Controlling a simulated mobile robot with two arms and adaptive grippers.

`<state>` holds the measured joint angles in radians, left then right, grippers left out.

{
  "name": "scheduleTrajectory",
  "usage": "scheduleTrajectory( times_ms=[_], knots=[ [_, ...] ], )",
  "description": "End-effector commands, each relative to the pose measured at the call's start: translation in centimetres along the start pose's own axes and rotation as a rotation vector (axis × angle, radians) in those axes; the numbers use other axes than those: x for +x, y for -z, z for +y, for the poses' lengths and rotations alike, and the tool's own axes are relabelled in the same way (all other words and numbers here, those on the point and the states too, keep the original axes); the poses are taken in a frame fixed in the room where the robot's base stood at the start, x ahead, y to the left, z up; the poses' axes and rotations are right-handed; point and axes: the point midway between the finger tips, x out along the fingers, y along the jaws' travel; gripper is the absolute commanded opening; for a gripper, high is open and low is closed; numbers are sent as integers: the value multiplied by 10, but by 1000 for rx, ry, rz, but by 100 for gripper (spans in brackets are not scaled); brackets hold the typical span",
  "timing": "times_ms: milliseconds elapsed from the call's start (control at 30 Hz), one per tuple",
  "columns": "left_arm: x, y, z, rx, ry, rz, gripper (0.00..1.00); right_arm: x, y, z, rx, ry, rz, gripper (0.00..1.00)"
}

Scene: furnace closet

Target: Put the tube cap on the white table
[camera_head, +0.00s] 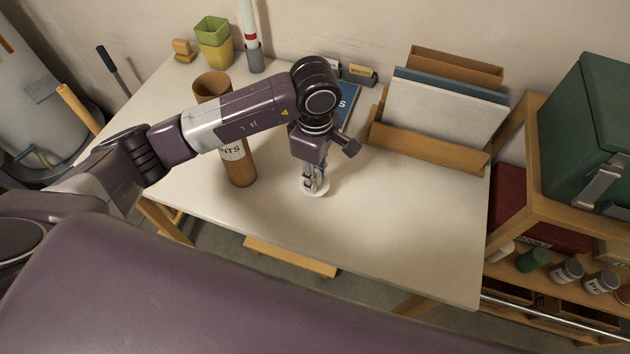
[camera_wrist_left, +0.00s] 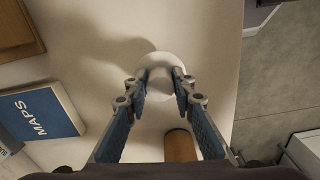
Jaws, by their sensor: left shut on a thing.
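The tube cap (camera_head: 316,193) is a white disc under the fingers of my left gripper (camera_head: 315,181) in the head view. In the left wrist view the cap (camera_wrist_left: 163,65) shows as a pale round disc with a raised middle. The fingertips of my left gripper (camera_wrist_left: 160,84) are shut on that middle part. The cap is at or just above the white table (camera_head: 400,215); I cannot tell if it touches. The table is pale and mostly bare around it. My right gripper is not in view.
A brown cardboard tube (camera_head: 239,170) stands upright left of my gripper. A blue MAPS book (camera_head: 347,103) and a wooden file holder (camera_head: 425,142) with folders sit behind. Green and yellow pots (camera_head: 213,45) stand at the back left. The table's front right is clear.

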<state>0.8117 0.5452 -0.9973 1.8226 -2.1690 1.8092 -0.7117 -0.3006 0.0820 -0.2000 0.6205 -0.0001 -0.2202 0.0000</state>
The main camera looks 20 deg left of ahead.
Motion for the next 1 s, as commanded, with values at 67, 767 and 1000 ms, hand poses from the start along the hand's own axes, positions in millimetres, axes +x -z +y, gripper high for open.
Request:
scheduleTrajectory(
  times_ms=[67, 767, 1000],
  knots=[
    [10, 0, -2, 1, 5, 0, 0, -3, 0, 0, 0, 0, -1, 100],
    [40, 0, -1, 2, 2, 0, 36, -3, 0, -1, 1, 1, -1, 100],
    [40, 0, -1, 1, 2, 0, 41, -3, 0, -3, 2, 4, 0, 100]
  ],
)
